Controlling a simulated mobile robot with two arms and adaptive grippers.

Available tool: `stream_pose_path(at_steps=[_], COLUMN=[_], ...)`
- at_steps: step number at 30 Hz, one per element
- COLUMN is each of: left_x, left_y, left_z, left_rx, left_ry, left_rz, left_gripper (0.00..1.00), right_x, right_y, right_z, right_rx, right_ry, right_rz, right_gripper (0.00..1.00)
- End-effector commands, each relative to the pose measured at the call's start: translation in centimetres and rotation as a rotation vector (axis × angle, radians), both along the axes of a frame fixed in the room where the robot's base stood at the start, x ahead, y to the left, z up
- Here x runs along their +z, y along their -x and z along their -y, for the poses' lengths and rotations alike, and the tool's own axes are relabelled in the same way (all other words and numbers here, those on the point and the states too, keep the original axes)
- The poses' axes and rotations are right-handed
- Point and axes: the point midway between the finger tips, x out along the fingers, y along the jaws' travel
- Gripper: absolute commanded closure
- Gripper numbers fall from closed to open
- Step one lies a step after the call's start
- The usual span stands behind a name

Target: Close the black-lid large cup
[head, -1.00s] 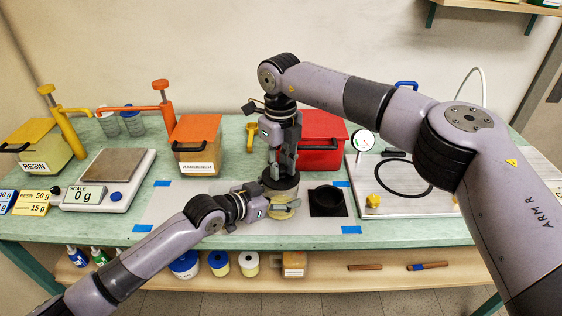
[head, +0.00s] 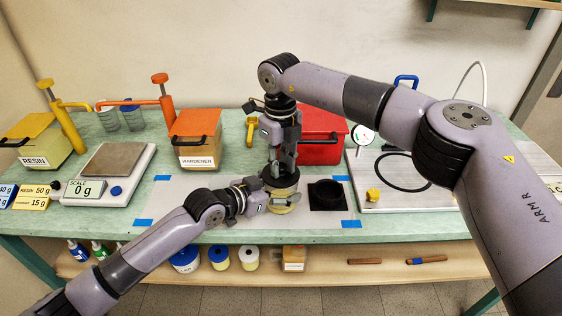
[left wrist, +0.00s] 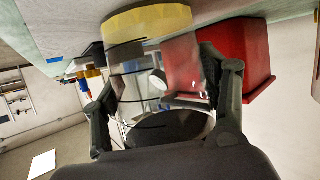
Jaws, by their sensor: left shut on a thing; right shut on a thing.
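The large cup (head: 284,203) is clear with pale yellow contents and stands upright on the pale mat. My left gripper (head: 285,201) is shut around its side. In the left wrist view the cup (left wrist: 145,60) shows upside down between my left gripper's fingers (left wrist: 168,105). The black lid (head: 279,181) is at the top of the cup, directly under my right gripper (head: 281,168), which is shut on it from above. The lid also shows in the left wrist view (left wrist: 170,128). I cannot tell if it is fully seated.
A black square holder (head: 328,196) with a round ring is just right of the cup. A red box (head: 320,135) stands behind. The hardener box (head: 195,150) and scale (head: 108,180) are to the left. A metal plate (head: 400,195) with a gauge is to the right.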

Motion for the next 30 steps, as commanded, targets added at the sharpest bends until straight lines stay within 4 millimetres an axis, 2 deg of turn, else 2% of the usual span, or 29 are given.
stream_pose_path(at_steps=[8, 9, 19, 30], left_x=[-0.09, -0.09, -0.09, -0.08], left_y=[0.01, 0.01, 0.01, 0.02], left_z=[-0.03, -0.03, -0.03, -0.03], left_rx=[0.0, 0.0, 0.0, 0.0], left_ry=[-0.001, -0.001, -0.001, -0.001], left_rz=[-0.001, -0.001, -0.001, -0.001], left_gripper=[0.82, 0.82, 0.82, 0.82], right_x=[-0.63, -0.63, -0.59, -0.1], right_y=[0.03, 0.02, 0.02, -0.02], right_z=[0.01, 0.01, 0.01, -0.01], right_rx=[0.0, 0.0, 0.0, 0.0], right_ry=[0.0, 0.0, 0.0, 0.0], right_rz=[0.0, 0.0, 0.0, 0.001], right_gripper=[0.87, 0.77, 0.55, 0.55])
